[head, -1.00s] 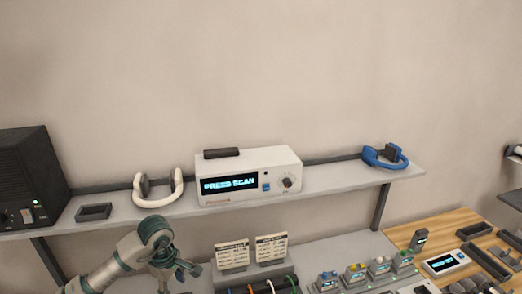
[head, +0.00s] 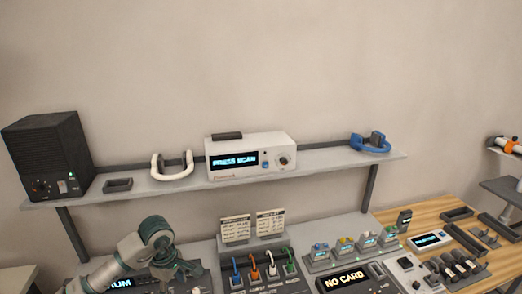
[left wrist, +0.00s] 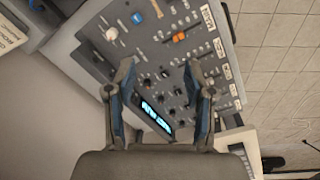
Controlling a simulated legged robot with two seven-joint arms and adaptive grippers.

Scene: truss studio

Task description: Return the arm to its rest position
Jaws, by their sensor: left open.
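My left arm comes in from the lower left in the head view, and its gripper (head: 183,268) hangs over the left part of the desk. In the left wrist view the two fingers of this gripper (left wrist: 162,85) are spread apart with nothing between them. Below them is a grey mixing panel (left wrist: 165,50) with knobs, sliders, an orange cap, a blue cap and a lit display (left wrist: 155,117). I cannot judge the exact height above the panel. My right gripper is in neither view.
A shelf (head: 320,163) holds a black speaker (head: 48,155), white headphones (head: 172,168), a white box reading "PRESS SCAN" (head: 225,172) and blue headphones (head: 370,146). On the desk are coloured cables (head: 254,270), small button boxes (head: 343,246) and a "NO CARD" unit (head: 345,280).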

